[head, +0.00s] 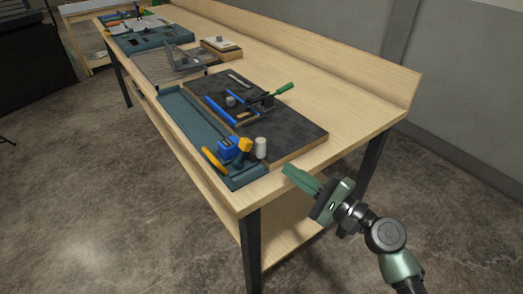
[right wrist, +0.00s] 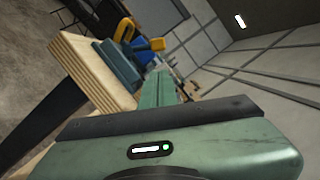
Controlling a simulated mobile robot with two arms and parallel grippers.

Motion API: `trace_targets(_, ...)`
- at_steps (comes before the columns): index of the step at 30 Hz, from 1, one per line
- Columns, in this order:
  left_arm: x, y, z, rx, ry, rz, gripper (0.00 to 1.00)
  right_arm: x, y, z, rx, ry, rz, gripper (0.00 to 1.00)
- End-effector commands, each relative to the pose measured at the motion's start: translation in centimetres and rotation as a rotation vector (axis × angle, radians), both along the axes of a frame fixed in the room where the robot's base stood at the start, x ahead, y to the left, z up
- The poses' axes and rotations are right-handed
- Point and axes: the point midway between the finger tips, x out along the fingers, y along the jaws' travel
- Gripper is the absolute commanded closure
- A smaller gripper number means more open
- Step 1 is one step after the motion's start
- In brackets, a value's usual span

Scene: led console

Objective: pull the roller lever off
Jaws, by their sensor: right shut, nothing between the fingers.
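A lever with a green handle (head: 279,91) sits on a dark board (head: 300,137) on the workbench. It is small in the head view, and I cannot tell for sure whether it is the roller lever. My right gripper (head: 290,172) is shut and empty, off the near right corner of the bench and apart from the board. Its green fingers also show in the right wrist view (right wrist: 160,84), pointing away from the camera. My left gripper is not in view.
A teal tray (head: 188,118) along the bench's front edge holds a blue block (head: 228,149), a yellow piece (head: 244,147) and an orange curved piece (head: 212,160). A white cylinder (head: 261,148) stands beside them. The bench (head: 340,105) is bare behind the board.

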Motion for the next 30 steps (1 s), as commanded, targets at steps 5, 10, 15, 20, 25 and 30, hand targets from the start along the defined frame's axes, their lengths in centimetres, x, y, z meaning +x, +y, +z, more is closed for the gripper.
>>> trace_targets(5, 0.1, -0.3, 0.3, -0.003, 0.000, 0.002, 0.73, 0.4, 0.5, 0.1, 0.000, 0.000, 0.000, 1.00)
trace_targets(10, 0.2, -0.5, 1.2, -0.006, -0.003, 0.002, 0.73, 2.1, 2.4, 0.7, 0.000, -0.002, 0.000, 1.00)
trace_targets(15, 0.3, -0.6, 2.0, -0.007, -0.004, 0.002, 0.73, 4.2, 4.8, 1.0, 0.001, -0.001, 0.000, 1.00)
trace_targets(20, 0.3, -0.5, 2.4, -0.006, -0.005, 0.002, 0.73, 5.7, 6.5, 1.1, -0.001, -0.001, 0.000, 1.00)
trace_targets(25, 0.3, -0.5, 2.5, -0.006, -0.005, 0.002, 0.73, 6.5, 7.3, 1.1, -0.002, 0.000, -0.001, 1.00)
trace_targets(30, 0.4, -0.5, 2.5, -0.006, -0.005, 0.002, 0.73, 6.6, 7.5, 1.1, -0.002, -0.001, -0.001, 1.00)
